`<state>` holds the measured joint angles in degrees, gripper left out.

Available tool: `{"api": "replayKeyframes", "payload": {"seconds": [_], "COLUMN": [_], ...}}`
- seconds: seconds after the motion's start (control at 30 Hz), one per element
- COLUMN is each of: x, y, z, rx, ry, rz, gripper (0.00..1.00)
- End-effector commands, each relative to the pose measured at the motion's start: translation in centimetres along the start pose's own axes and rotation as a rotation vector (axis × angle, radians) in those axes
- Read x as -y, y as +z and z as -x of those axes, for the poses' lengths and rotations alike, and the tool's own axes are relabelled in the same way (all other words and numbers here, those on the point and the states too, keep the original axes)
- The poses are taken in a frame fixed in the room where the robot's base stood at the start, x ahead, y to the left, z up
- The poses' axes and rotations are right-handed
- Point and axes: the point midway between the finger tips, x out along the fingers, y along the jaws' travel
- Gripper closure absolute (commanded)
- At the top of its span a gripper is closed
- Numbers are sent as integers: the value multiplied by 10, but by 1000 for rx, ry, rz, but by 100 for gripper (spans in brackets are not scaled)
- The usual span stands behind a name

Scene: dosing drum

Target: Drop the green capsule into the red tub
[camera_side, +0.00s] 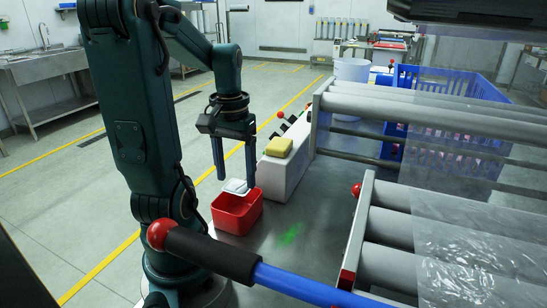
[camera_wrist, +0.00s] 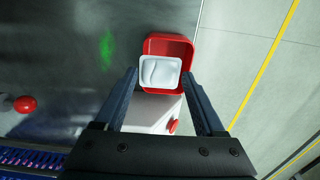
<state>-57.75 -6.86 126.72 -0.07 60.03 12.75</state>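No green capsule can be made out in either view. The red tub (camera_side: 238,222) stands on the grey metal table and also shows in the wrist view (camera_wrist: 184,45). My gripper (camera_side: 236,180) points down just above the tub, its two dark fingers spread apart. A small white dish-like piece (camera_side: 236,187) sits between the fingertips at the height of the tub's rim. In the wrist view the white piece (camera_wrist: 159,72) spans the gap between the fingers (camera_wrist: 161,76), against the tub's opening. It hides part of the tub's inside.
A soft green patch (camera_side: 289,235) marks the table beside the tub. A white box (camera_side: 285,170) carries a yellow block (camera_side: 279,147) behind it. Grey rollers (camera_side: 420,110), a blue crate (camera_side: 455,85) and a red-knobbed blue bar (camera_side: 300,283) surround the spot.

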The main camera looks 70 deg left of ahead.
Motion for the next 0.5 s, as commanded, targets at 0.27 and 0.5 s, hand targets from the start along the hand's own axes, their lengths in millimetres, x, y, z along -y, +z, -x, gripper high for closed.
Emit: {"api": "replayKeyframes", "payload": {"seconds": [0.27,0.5], "x": [0,0], "y": [0,-2], "z": [0,14], "rx": [0,-6], "ry": [0,-1], "rz": [0,0], "gripper": [8,8]}}
